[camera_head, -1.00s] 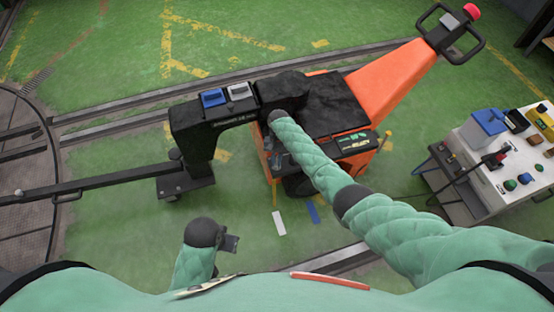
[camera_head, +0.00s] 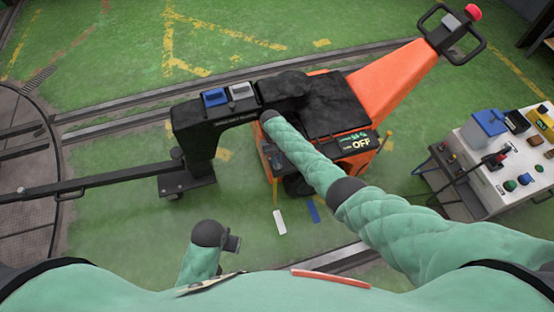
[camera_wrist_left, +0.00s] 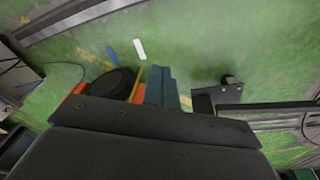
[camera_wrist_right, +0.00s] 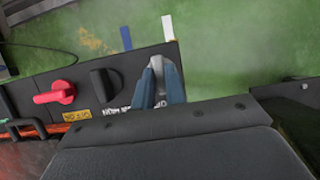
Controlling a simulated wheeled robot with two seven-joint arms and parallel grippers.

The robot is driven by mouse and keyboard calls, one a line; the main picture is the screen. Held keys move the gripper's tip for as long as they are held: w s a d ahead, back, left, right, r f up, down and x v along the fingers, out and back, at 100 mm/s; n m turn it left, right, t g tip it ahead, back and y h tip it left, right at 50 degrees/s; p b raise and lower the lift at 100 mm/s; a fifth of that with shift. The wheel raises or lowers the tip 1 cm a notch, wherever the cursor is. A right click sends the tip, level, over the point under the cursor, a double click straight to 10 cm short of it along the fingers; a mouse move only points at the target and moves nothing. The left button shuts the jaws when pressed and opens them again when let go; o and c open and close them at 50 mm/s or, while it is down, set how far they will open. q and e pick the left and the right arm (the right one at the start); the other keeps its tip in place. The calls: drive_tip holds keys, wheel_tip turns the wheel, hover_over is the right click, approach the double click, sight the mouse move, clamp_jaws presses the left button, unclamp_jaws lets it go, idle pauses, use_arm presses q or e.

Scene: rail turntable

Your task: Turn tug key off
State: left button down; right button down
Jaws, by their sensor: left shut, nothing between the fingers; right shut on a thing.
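The orange tug (camera_head: 385,82) stands on the floor with its black top. Its small display (camera_head: 358,143) reads OFF in large letters. In the right wrist view, my right gripper (camera_wrist_right: 158,72) is shut on the tug key (camera_wrist_right: 158,68), a small silvery piece on the dark control panel (camera_wrist_right: 30,90); the fingers hide most of it. In the head view, my right forearm partly covers that panel. My left gripper (camera_head: 232,243) is shut and empty, low and left of the tug; its blue fingers also show in the left wrist view (camera_wrist_left: 160,85).
A red switch (camera_wrist_right: 54,92) and a black knob (camera_wrist_right: 105,85) sit left of the key. A white control cart (camera_head: 500,170) stands at right. Green floor is open around.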

use_arm(q)
drive_tip(key=shift+d+r, duration=0.1)
drive_tip(key=shift+r, duration=0.05)
drive_tip(key=shift+d+r, duration=0.1)
use_arm(e)
drive_tip(key=c, duration=1.4)
unclamp_jaws()
drive_tip(key=shift+c, duration=0.2)
